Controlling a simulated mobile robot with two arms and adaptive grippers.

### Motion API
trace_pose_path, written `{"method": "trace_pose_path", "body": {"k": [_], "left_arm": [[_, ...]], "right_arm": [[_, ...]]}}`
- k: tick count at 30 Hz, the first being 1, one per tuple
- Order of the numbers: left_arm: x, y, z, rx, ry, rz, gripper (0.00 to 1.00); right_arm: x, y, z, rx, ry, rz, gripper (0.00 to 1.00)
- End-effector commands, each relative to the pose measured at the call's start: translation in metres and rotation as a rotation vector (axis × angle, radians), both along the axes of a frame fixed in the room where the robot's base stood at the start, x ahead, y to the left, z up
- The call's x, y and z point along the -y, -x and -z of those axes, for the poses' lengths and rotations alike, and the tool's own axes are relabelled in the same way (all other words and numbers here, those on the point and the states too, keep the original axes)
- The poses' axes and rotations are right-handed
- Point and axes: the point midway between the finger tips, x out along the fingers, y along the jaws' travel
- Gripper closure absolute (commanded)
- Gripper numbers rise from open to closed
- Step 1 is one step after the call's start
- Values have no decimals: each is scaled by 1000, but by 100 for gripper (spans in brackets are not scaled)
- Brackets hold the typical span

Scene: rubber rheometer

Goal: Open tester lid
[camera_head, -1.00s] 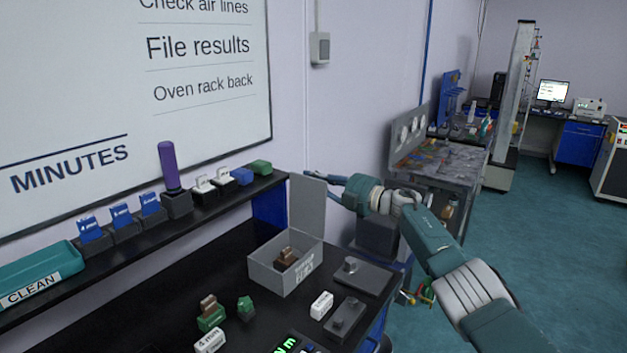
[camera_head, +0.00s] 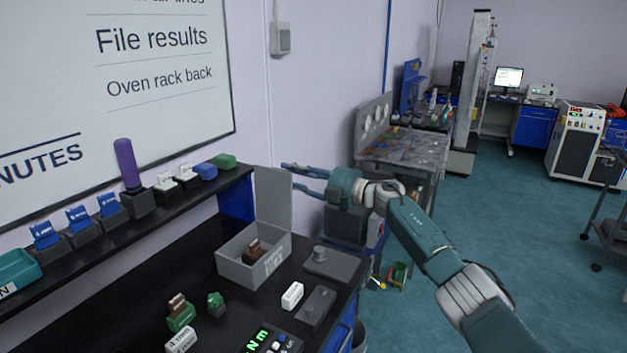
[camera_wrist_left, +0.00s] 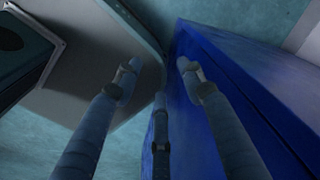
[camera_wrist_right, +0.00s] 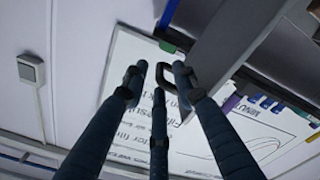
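A grey open-topped box (camera_head: 232,268), apparently the tester, stands on the black bench with a brown block (camera_head: 254,250) inside. Its flat grey lid (camera_head: 272,205) stands upright at the box's back right. My right gripper (camera_head: 284,174) is at the lid's upper right edge, fingers pointing left. In the right wrist view its fingers are spread, with the grey panel (camera_wrist_right: 240,42) and a dark handle (camera_wrist_right: 163,76) beyond the tips. I see nothing gripped; contact cannot be told. My left gripper (camera_wrist_left: 157,75) shows only in its wrist view, fingers apart and empty, near a blue panel.
A shelf (camera_head: 85,262) with small blocks and a purple-handled tool (camera_head: 128,165) runs along the wall. Small blocks, a grey plate (camera_head: 335,265) and a green display (camera_head: 257,341) lie on the bench. Open floor (camera_head: 500,250) is at right.

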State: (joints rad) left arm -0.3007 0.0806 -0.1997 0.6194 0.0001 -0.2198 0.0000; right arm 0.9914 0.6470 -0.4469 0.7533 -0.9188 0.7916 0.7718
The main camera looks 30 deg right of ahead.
Motion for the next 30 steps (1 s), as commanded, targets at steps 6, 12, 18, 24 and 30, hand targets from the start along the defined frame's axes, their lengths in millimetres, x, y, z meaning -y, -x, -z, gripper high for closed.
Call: {"method": "trace_pose_path", "body": {"k": [6, 12, 18, 24, 30], "left_arm": [[1, -1, 0, 1, 0, 0, 60], [1, -1, 0, 1, 1, 0, 60], [1, -1, 0, 1, 1, 0, 60], [1, -1, 0, 1, 1, 0, 60], [1, -1, 0, 1, 1, 1, 60]], "right_arm": [[24, 38, 2, -3, 4, -2, 72], [36, 56, 1, 0, 0, -1, 72], [38, 60, 0, 1, -1, -2, 72], [38, 59, 0, 1, -1, -2, 72], [38, 59, 0, 1, -1, -2, 72]]}}
